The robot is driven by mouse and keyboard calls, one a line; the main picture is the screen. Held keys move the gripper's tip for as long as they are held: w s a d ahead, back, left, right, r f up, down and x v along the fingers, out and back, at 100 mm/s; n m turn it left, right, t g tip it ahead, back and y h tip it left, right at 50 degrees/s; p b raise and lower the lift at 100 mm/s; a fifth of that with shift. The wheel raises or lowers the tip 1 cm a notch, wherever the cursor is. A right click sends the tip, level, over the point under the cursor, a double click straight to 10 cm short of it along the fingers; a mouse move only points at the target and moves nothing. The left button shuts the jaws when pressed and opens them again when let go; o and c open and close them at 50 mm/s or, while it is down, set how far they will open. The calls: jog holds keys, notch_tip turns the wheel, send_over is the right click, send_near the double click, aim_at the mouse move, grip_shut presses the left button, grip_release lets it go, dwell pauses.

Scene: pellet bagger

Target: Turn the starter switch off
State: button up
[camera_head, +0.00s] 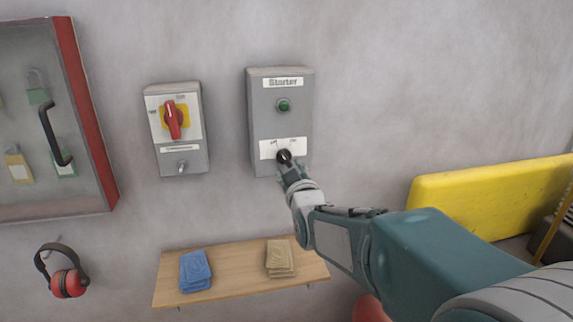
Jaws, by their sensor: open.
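The starter box (258,105) is a grey box on the wall, labelled "Starter". A green round lamp or button (284,105) sits on its upper half. The black starter switch knob (284,156) is on the white plate at its lower part. My gripper (287,166) is right at the knob from below, open, with its fingertips close to or around it. I cannot tell whether they touch. The knob's pointing direction is too small and partly hidden to read.
Left of the starter is a grey box with a red rotary handle (173,119) on yellow. Further left is a red-framed lock cabinet (86,110). Below, a wooden shelf (235,275) holds blue and tan folded stacks. Red earmuffs (66,283) hang at lower left. A yellow panel (480,192) stands right.

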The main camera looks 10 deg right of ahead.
jog(key=s, duration=0.7)
jog(key=shift+s, duration=0.25)
jog(key=shift+a+f, duration=0.1)
jog(key=s+f+m+g, duration=0.3)
jog(key=s+f+g, duration=0.2)
jog(key=s, duration=0.7)
jog(key=s+f+m+g, duration=0.3)
jog(key=s+f+g, duration=0.2)
jog(key=s, duration=0.6)
jog(key=shift+s+g, duration=0.35)
jog(key=shift+g, duration=0.85)
